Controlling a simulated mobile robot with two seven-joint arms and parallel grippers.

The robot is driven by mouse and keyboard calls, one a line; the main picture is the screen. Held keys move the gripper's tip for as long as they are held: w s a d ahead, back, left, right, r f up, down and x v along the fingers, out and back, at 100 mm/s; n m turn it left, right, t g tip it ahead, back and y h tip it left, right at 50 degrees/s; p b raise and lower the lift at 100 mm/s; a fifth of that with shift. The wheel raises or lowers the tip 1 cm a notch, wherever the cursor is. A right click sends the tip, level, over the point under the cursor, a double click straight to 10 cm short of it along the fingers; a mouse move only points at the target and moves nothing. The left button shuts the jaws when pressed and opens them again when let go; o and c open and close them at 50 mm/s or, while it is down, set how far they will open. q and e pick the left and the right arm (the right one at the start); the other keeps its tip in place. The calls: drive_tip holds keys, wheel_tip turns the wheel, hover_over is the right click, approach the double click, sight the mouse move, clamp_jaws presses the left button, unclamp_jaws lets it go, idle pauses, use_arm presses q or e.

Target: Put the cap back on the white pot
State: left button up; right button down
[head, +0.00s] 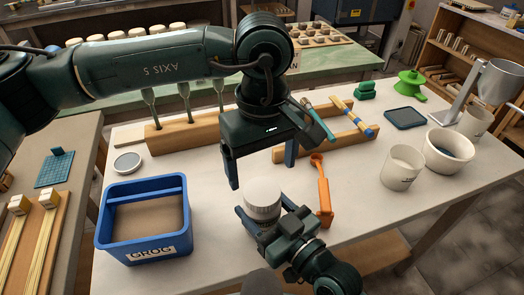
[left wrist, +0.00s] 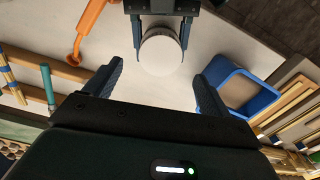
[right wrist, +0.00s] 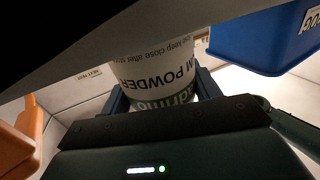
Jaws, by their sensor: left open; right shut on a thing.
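The white pot (head: 262,198) stands near the front middle of the table, with dark print on its side in the right wrist view (right wrist: 155,72). My right gripper (head: 268,213) is shut around its side. Its top looks like a pale round disc in the head view. I cannot tell whether that is the cap. My left gripper (head: 262,172) is open and empty, pointing down above the pot and slightly behind it. In the left wrist view the pot (left wrist: 160,52) shows beyond the open fingers. A small round disc with a pale rim (head: 128,162) lies at the table's left; it may be a lid.
A blue box (head: 112,222) stands left of the pot. An orange tool (head: 324,195) lies close on the right. Wooden tool racks (head: 190,133) are behind. A white cup (head: 400,168) and bowl (head: 450,150) stand at the right. The table between cup and orange tool is clear.

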use_arm(q)
drive_tip(key=n, duration=0.4)
drive_tip(key=shift+r+n, duration=0.1)
drive_tip(key=shift+n, duration=0.2)
drive_tip(key=n, duration=0.6)
drive_tip(key=shift+r, duration=0.2)
drive_tip(key=n, duration=0.4)
drive_tip(key=shift+r+n, duration=0.1)
drive_tip(key=shift+n, duration=0.3)
drive_tip(key=n, duration=0.4)
drive_tip(key=shift+r, duration=0.15)
drive_tip(key=n, duration=0.4)
drive_tip(key=shift+r+n, duration=0.1)
drive_tip(key=shift+n, duration=0.2)
drive_tip(key=n, duration=0.4)
drive_tip(key=shift+r, duration=0.15)
drive_tip(key=n, duration=0.6)
drive_tip(key=shift+r, duration=0.15)
drive_tip(key=n, duration=0.4)
drive_tip(key=shift+r+n, duration=0.1)
drive_tip(key=shift+n, duration=0.3)
